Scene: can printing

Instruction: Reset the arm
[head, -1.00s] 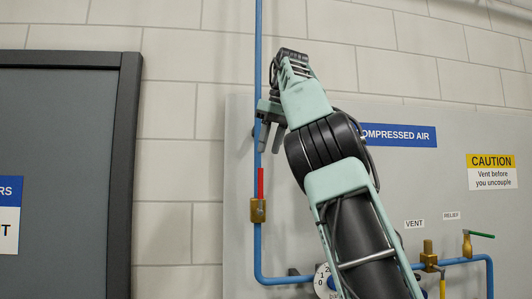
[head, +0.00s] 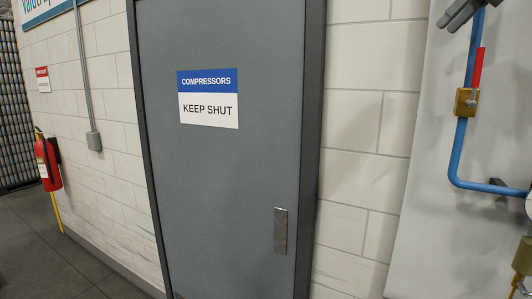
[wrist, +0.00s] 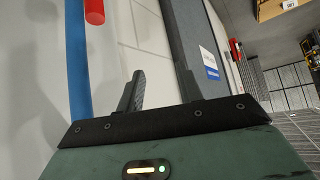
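My gripper (head: 457,14) shows only in part at the top right edge of the head view, beside the blue pipe (head: 463,135) and above the red valve handle (head: 478,68). The rest of my arm is out of that view. In the wrist view my gripper (wrist: 162,88) has its dark fingers apart with pale wall between them, and nothing is held. The blue pipe (wrist: 79,60) and the red handle's end (wrist: 94,12) lie to the left of the fingers there, apart from them.
A closed grey door (head: 225,170) with a "COMPRESSORS KEEP SHUT" sign (head: 208,98) fills the middle of the head view. A red fire extinguisher (head: 48,162) hangs on the left wall. The floor (head: 35,245) at lower left is clear. A pale panel (head: 430,215) stands at right.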

